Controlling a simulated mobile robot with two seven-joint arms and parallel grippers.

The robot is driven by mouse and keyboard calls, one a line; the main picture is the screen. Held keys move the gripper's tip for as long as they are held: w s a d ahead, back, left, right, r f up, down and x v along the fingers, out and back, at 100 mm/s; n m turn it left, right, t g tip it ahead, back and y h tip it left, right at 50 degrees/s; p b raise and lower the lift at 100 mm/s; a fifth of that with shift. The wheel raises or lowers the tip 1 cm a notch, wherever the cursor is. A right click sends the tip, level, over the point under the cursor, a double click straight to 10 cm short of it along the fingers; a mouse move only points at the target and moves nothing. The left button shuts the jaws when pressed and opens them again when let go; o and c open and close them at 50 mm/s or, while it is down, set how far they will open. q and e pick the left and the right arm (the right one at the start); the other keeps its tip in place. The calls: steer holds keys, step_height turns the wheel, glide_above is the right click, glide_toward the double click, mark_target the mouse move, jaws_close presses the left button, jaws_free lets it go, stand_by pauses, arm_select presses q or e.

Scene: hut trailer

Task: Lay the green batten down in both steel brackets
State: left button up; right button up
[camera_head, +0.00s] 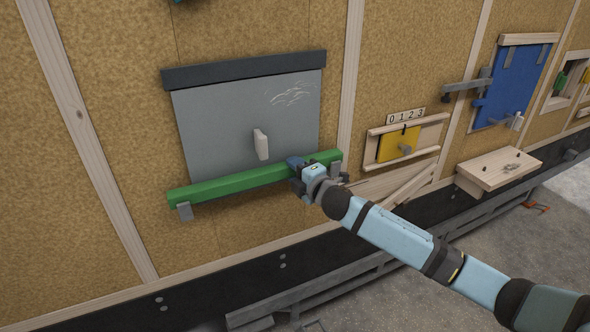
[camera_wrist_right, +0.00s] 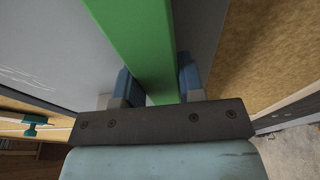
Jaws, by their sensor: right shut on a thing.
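The long green batten (camera_head: 235,183) lies nearly level across the lower edge of a grey panel on the wall. My right gripper (camera_head: 298,168) is shut on it right of its middle. In the right wrist view the batten (camera_wrist_right: 145,45) runs between the two blue fingers of the gripper (camera_wrist_right: 157,84). One steel bracket (camera_head: 185,211) shows below the batten's left end. The other steel bracket (camera_head: 336,170) shows at its right end, partly hidden. I cannot tell whether the batten rests fully in either bracket. My left gripper is not in view.
The grey panel (camera_head: 225,120) has a pale handle (camera_head: 261,144) and a dark top rail (camera_head: 245,70). To the right are a yellow slider (camera_head: 392,147), a blue door (camera_head: 510,85) and a small wooden shelf (camera_head: 500,167). The wall left of the batten is clear.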

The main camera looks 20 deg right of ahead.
steer(key=shift+f+b, duration=0.35)
steer(key=shift+f, duration=0.2)
steer(key=o, duration=1.1)
steer(key=o, duration=0.6)
steer(key=shift+f, duration=0.1)
steer(key=shift+s, duration=0.15)
